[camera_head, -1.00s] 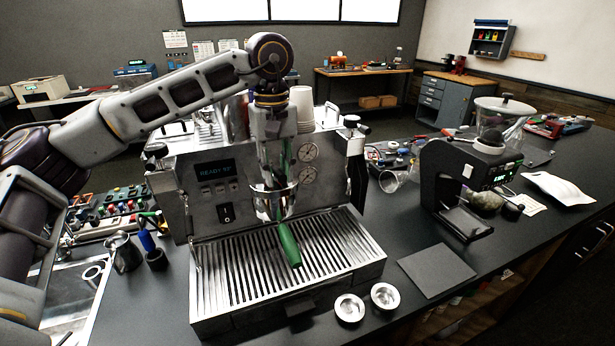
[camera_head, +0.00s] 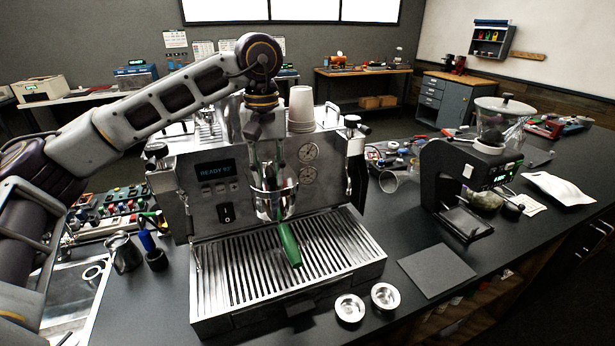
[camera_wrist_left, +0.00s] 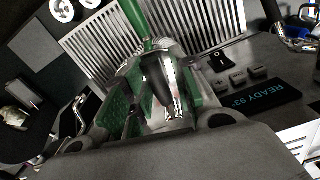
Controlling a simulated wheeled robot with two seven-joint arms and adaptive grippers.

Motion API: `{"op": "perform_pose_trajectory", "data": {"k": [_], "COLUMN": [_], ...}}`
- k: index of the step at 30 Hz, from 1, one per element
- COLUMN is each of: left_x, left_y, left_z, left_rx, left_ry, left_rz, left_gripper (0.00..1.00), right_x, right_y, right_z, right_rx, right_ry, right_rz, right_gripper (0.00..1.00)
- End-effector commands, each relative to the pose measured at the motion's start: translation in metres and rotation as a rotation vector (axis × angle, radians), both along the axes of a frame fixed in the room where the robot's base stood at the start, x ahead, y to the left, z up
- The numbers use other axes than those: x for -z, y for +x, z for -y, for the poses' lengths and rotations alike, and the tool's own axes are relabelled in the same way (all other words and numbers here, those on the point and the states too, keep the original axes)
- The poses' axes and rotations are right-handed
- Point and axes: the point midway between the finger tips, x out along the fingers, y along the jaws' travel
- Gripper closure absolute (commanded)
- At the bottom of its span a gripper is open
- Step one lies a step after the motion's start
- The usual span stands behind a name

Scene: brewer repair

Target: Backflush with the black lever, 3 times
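The espresso machine (camera_head: 225,215) stands on the counter, its display reading READY with a number. A portafilter with a green handle (camera_head: 289,245) is locked under the chrome group (camera_head: 275,203), its handle pointing forward over the drip tray. My left gripper (camera_head: 268,165) is just above the group, fingers pointing down. The fingers look apart, with a gap on the sides of the lever; contact is unclear. In the head view the gripper mostly hides the lever. My right gripper is out of view.
Paper cups (camera_head: 301,108) stand on top of the machine. Two metal baskets (camera_head: 385,296) lie in front of the drip tray (camera_head: 330,245). A steel pitcher (camera_head: 123,252) is at left, a black grinder (camera_head: 460,185) at right. A dark mat (camera_head: 437,270) lies on clear counter.

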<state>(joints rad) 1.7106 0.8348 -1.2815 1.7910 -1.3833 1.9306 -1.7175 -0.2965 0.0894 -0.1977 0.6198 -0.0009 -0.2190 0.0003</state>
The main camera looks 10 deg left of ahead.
Motion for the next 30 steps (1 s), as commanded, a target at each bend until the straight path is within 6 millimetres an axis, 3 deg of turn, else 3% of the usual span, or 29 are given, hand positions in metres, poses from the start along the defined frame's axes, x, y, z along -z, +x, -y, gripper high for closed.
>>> {"op": "perform_pose_trajectory", "data": {"k": [30], "left_x": [-0.0001], "left_y": [-0.0035], "left_z": [-0.0096], "left_rx": [0.132], "left_ry": [0.0], "left_rz": [0.0], "left_gripper": [0.73], "right_x": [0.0], "right_y": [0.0], "right_z": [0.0], "right_rx": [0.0], "right_ry": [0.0], "right_rz": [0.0], "right_gripper": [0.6]}}
